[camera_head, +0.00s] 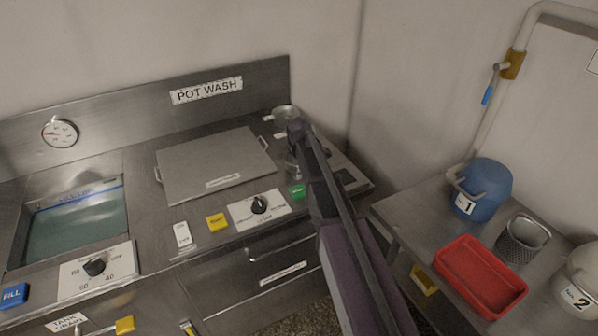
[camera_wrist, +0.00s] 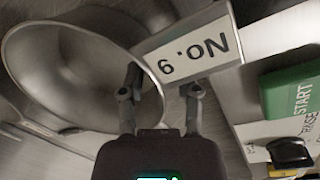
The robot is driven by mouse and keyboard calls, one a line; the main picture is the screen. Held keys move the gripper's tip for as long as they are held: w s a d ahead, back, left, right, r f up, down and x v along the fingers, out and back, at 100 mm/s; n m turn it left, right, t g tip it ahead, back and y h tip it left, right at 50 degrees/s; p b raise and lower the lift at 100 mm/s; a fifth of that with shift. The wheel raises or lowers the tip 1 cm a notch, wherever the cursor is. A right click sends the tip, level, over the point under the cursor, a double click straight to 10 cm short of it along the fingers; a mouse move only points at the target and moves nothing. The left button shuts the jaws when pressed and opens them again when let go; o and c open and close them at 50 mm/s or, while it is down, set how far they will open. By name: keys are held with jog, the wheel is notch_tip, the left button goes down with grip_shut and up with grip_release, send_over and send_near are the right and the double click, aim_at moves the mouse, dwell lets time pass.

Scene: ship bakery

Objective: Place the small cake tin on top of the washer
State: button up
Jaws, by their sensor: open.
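The small cake tin (camera_wrist: 75,70) is a round, grey metal tin with a "No. 9" tag (camera_wrist: 195,58) at its rim. It fills the left of the wrist view. In the head view a small round metal vessel (camera_head: 284,113), seemingly the tin, shows at the washer's back right, partly hidden by my arm. My gripper (camera_wrist: 163,82) is open, with its left finger over the tin's rim and its right finger over the tag's lower edge. Contact cannot be told. The pot washer (camera_head: 147,217) is a steel unit with a flat, handled lid (camera_head: 210,160).
A green START button (camera_wrist: 291,92) and a black knob (camera_wrist: 290,152) lie right of my gripper. A water basin (camera_head: 80,215) is at the left. The side table (camera_head: 412,222) at the right holds a red tray (camera_head: 480,277), blue container (camera_head: 484,190) and perforated metal cup (camera_head: 522,240).

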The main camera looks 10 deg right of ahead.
jog(key=shift+r, duration=0.2)
notch_tip(320, 180, up, 12)
jog(key=s+p, duration=0.1)
jog(key=p, duration=1.1)
jog(key=shift+s+a+f, duration=0.15)
jog(key=shift+a, duration=0.1)
dwell(0.5)
jog(key=s+d+m+g, duration=0.1)
jog(key=s+d+m, duration=0.2)
jog(key=s+m, duration=1.2)
jog(key=s, duration=0.9)
jog(key=shift+m, duration=0.3)
jog(key=shift+s+d+f, duration=0.1)
jog(key=shift+f+b, duration=0.6)
